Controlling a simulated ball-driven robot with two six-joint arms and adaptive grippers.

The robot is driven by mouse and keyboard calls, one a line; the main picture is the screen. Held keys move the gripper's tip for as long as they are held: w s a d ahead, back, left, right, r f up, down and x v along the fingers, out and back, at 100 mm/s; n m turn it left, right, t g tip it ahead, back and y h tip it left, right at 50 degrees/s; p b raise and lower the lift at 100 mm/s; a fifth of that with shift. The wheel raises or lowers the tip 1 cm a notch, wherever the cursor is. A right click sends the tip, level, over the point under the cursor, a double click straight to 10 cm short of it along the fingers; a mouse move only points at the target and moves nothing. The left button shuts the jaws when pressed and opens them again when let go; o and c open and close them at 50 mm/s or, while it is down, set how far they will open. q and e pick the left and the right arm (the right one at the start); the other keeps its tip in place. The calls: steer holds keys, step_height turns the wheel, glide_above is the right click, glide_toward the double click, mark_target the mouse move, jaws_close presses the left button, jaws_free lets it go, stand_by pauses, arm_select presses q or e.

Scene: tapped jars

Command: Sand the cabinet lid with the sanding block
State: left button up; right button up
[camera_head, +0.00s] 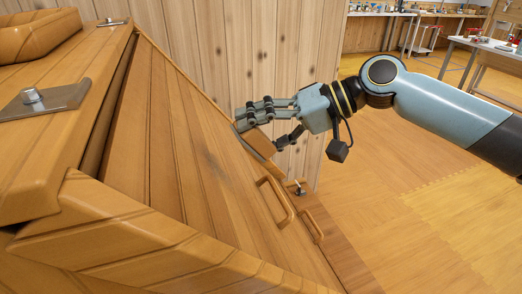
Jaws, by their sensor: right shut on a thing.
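The wooden cabinet lid (185,165) slopes down from the upper left to the lower right, with a darker patch near its middle right. My right gripper (262,128) reaches in from the right and is shut on the sanding block (262,143). The block is orange-brown with a grey edge, and it is at the lid's far right edge. I cannot tell whether its face touches the lid. The gripper's fingers partly cover the block. My left gripper is not in view.
Two wooden handles (275,201) and a small metal catch (296,187) stand out at the lid's lower right. A plank wall (220,50) rises close behind. Metal plates (40,100) lie on the cabinet top at left. The floor (420,220) at right is clear; workbenches (480,48) stand far back.

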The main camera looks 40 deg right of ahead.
steer(key=shift+f, duration=0.3)
steer(key=shift+r, duration=0.1)
steer(key=shift+w+a+f, duration=0.15)
steer(key=shift+a+f, duration=0.3)
steer(key=shift+w+a+f+b, duration=0.25)
steer(key=shift+a+f+b, duration=0.3)
steer(key=shift+a, duration=0.25)
steer(key=shift+w+a+f+b, duration=0.2)
steer(key=shift+a+f+b, duration=0.3)
steer(key=shift+a, duration=0.3)
